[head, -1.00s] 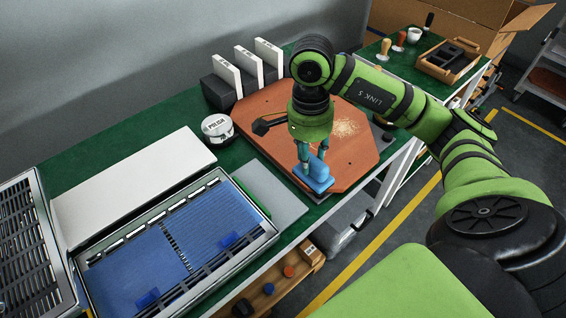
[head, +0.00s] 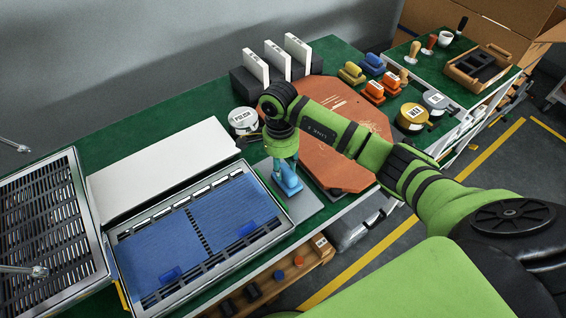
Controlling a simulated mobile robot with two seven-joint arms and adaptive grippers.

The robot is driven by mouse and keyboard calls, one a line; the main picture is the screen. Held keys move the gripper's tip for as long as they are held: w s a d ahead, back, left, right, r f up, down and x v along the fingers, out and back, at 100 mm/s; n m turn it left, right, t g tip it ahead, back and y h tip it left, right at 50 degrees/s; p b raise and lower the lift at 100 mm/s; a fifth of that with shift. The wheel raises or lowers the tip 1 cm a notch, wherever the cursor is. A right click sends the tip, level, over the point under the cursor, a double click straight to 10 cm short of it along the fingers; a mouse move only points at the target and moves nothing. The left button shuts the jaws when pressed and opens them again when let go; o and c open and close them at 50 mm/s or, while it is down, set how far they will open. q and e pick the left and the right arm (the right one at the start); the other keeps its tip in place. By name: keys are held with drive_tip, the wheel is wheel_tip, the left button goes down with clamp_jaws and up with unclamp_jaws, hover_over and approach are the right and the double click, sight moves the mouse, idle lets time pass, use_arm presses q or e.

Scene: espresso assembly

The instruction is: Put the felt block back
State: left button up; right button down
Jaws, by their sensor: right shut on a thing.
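My right gripper (head: 285,178) points down over the near edge of the green table. It is shut on a small blue block (head: 291,188), which I take to be the felt block. The block is over the grey plate (head: 308,206) between the blue-lined tray and the reddish-brown board. Whether it touches the plate I cannot tell. The fingers and arm hide part of it. My left gripper is not in view.
The board (head: 345,175) is right of my gripper, the metal-framed blue tray (head: 275,243) left. A Polish tin (head: 242,120) stands behind. Yellow, blue and orange blocks (head: 374,92) and tins (head: 413,116) stand beyond the board. A white panel (head: 160,172) lies left.

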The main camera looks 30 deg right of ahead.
drive_tip(key=shift+f, duration=0.2)
drive_tip(key=shift+f+b, duration=0.2)
drive_tip(key=shift+b, duration=0.1)
drive_tip(key=c, duration=0.9)
unclamp_jaws()
drive_tip(key=shift+o, duration=0.2)
drive_tip(key=shift+r, duration=0.1)
